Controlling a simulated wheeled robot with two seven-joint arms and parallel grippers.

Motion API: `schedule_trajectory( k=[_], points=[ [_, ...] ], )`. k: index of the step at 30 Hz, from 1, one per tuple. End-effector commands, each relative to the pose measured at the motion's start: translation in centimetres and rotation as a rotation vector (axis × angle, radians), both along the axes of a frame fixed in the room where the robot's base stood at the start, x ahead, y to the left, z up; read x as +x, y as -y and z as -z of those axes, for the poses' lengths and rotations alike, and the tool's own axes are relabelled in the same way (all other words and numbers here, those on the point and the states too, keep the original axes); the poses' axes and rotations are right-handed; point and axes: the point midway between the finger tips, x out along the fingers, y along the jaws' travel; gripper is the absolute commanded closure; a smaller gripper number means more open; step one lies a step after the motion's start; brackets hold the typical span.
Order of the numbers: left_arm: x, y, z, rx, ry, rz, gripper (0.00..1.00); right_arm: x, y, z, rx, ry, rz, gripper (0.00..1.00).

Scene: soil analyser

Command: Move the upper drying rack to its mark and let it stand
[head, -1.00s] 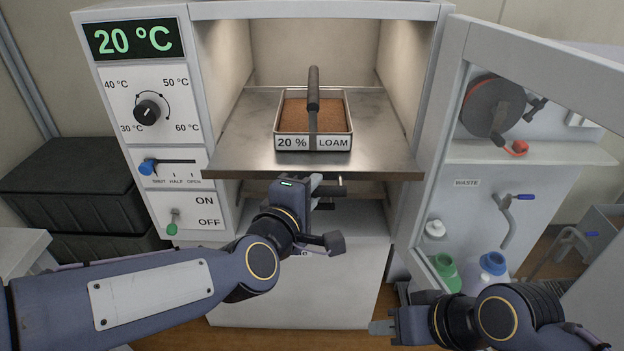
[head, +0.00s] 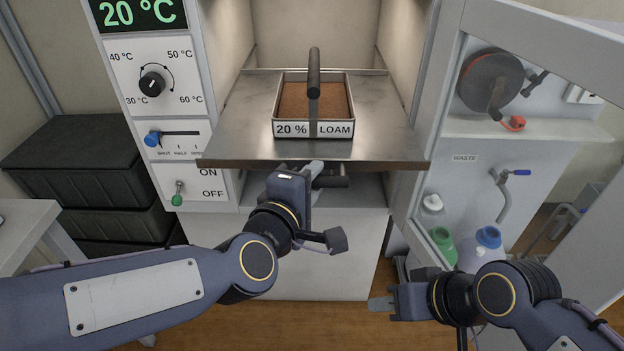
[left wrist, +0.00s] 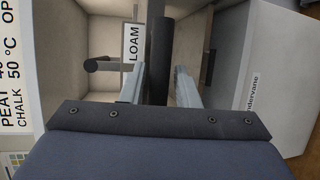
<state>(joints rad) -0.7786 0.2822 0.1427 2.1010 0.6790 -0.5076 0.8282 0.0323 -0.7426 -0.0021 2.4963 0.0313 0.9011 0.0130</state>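The upper drying rack (head: 385,135) is a bare metal shelf sticking out of the open cabinet. It carries a tray (head: 290,129) of brown soil labelled "20 % LOAM", with an upright handle. My left gripper (head: 314,172) is at the rack's dark front handle (head: 333,182), just below the front edge. In the left wrist view, the handle (left wrist: 160,55) lies between the two fingers (left wrist: 160,85), close against both. My right gripper (head: 383,304) is empty at lower right, apart from the rack; its finger gap is unclear. I cannot make out the mark.
The open cabinet door (head: 450,130) stands to the right. Beyond it are a reel (head: 490,82), a waste tap (head: 507,195) and bottles (head: 488,240). The control panel (head: 155,90) is on the left, with black crates (head: 90,175) beside it.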

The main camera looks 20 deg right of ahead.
Motion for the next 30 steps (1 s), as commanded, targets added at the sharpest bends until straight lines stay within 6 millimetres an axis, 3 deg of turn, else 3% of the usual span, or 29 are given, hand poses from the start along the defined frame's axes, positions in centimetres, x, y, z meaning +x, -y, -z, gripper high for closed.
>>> schedule_trajectory(
  k=[3, 13, 24, 30],
  points=[
    [0.0, 0.0, 0.0, -0.001, 0.001, 0.0, 0.6, 0.0, 0.0, 0.0, 0.0, 0.0, 0.0, 0.64],
    [-0.4, -0.4, -0.4, -0.002, 0.003, 0.0, 0.6, 0.0, 0.0, -0.1, 0.0, 0.0, 0.0, 0.64],
    [-4.9, -4.0, -1.5, -0.003, 0.003, 0.001, 0.6, 0.0, 0.0, -1.2, 0.0, 0.0, 0.0, 0.64],
    [-6.0, -4.8, -1.5, -0.001, 0.002, 0.0, 0.6, 0.0, 0.0, -1.4, 0.0, 0.0, 0.0, 0.64]
  ],
)
